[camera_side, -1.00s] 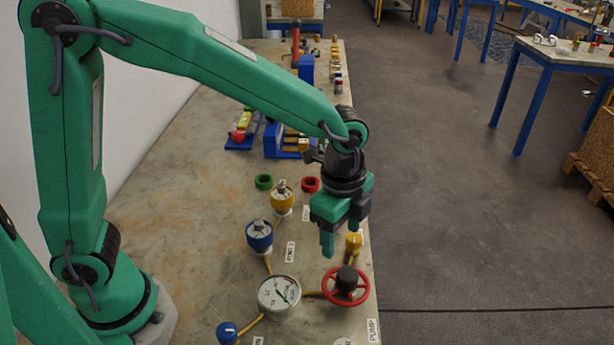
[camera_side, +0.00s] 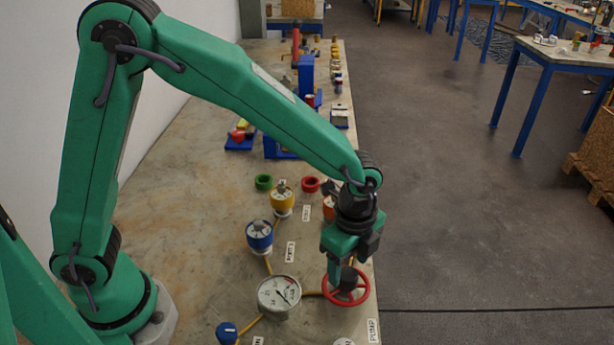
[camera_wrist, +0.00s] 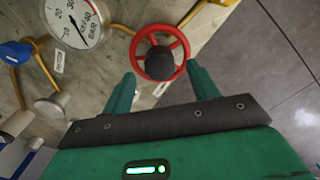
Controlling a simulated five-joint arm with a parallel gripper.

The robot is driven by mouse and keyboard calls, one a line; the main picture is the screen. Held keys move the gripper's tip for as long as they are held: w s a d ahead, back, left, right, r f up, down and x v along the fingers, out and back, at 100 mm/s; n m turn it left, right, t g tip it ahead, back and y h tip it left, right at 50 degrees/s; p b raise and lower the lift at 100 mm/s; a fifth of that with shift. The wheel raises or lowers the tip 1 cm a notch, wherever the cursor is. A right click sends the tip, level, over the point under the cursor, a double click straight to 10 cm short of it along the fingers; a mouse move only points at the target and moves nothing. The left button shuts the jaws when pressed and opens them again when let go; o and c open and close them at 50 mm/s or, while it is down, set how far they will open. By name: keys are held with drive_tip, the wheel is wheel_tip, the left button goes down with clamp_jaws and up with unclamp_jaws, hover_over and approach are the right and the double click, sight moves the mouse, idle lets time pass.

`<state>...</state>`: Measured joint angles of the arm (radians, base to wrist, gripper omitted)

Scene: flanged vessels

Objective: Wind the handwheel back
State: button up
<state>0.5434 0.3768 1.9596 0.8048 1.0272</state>
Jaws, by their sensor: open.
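The red handwheel (camera_side: 361,298) with a dark hub lies flat near the table's right edge in the side view. In the wrist view the handwheel (camera_wrist: 142,38) sits ahead of and between my two green fingers. My gripper (camera_side: 343,282) points down, with its fingertips at or just above the wheel in the side view. My gripper (camera_wrist: 165,85) is open, and nothing is between the fingers' inner faces that I can make out. Whether a finger touches the rim is unclear.
A round pressure gauge (camera_side: 279,295) stands left of the wheel, joined by yellow pipe. A blue-capped vessel (camera_side: 260,235) and a yellow-capped vessel (camera_side: 282,194) stand behind it. A blue knob (camera_side: 227,333) is at the front. The floor lies beyond the table's right edge.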

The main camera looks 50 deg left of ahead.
sight(348, 274)
drive_tip(key=shift+f, duration=1.8)
drive_tip(key=c, duration=1)
